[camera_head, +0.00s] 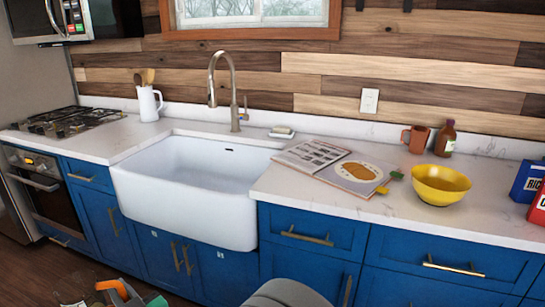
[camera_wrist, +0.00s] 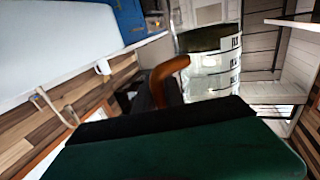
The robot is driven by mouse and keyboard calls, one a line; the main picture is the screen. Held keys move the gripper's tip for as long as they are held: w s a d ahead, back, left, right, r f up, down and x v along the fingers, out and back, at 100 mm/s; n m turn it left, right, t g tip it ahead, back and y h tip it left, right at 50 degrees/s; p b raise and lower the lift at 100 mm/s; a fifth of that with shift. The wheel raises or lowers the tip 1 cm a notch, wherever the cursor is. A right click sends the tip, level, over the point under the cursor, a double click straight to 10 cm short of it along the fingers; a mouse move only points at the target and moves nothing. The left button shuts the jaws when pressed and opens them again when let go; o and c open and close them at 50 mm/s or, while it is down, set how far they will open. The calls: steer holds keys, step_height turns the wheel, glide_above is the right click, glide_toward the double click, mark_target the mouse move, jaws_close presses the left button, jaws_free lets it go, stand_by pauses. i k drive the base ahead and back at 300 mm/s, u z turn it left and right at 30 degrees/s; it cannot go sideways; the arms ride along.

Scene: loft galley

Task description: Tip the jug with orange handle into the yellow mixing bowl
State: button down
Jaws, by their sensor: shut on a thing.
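The yellow mixing bowl (camera_head: 440,186) stands upright on the white counter, right of the open book. The jug with orange handle is at the bottom left edge of the head view, where its orange handle (camera_head: 112,288) shows and the rest is partly cut off. In the wrist view its clear body with dark markings (camera_wrist: 212,72) and its curved orange handle (camera_wrist: 168,68) show beyond the dark green finger. My gripper (camera_wrist: 165,105) is shut on the jug by its handle, low in front of the cabinets and far left of the bowl.
The open book (camera_head: 340,165) with green-ended things lies left of the bowl. A brown mug (camera_head: 416,139) and brown bottle (camera_head: 445,138) stand behind it; blue and red boxes (camera_head: 528,182) stand right. The white sink (camera_head: 195,190) lies between jug and bowl.

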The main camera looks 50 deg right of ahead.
mark_target(435, 185)
steer(key=k, duration=0.85)
steer(key=z, duration=1.2)
